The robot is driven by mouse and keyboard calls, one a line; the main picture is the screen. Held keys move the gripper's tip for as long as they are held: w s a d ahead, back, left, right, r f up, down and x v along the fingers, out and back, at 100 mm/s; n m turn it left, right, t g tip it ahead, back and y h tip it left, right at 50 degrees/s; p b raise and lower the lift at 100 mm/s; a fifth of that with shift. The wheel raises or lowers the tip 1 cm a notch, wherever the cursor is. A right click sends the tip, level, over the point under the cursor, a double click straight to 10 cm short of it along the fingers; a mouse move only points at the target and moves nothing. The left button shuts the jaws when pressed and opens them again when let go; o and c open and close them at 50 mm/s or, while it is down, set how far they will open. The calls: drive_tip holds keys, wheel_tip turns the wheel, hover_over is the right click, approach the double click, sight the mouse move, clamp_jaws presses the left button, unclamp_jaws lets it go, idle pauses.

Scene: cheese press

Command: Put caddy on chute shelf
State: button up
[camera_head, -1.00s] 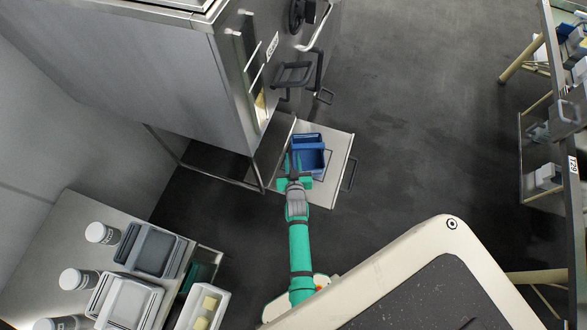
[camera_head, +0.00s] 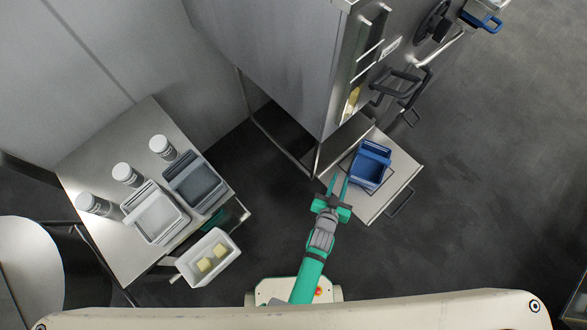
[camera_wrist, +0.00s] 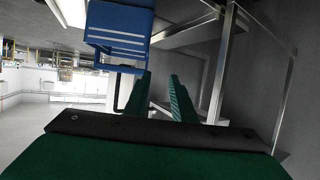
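The blue caddy (camera_head: 371,165) stands on the flat metal shelf (camera_head: 395,193) that juts out from the big steel machine. Its open top faces up in the head view. My gripper (camera_head: 340,181) is in front of it, at its lower left side in the picture. The two green fingers are apart with nothing visible between them. In the wrist view the caddy (camera_wrist: 118,42) is at the top, upside down, just beyond my gripper's fingers (camera_wrist: 158,82). A dark bar hangs by the left finger there; whether they touch, I cannot tell.
The steel machine (camera_head: 270,60) rises behind the shelf, with handles (camera_head: 400,88) on its front. At left, a metal table (camera_head: 120,150) carries grey bins and white jars. A white bin with yellow blocks (camera_head: 206,256) is beside it. Floor on the right is clear.

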drive_tip(key=s+a+r+n+t+y, duration=0.1)
drive_tip(key=s+a+r+n+y, duration=0.1)
drive_tip(key=s+a+r, duration=0.55)
drive_tip(key=s+a+r+n+y, duration=0.1)
drive_tip(key=s+a+r, duration=0.2)
drive_tip(key=r, duration=0.3)
drive_tip(key=s+a+r+n+t+y, duration=0.1)
drive_tip(key=s+a+r, duration=0.3)
drive_tip(key=s+r, duration=0.2)
drive_tip(key=s+a+r+y, duration=0.1)
drive_tip(key=s+a+r, duration=0.2)
drive_tip(key=s+r, duration=0.2)
wheel_tip(320, 180, up, 2)
drive_tip(key=shift+a+r+n+t+y, duration=0.1)
drive_tip(key=shift+a+n+t+y, duration=0.2)
drive_tip(key=shift+a+n+t, duration=0.1)
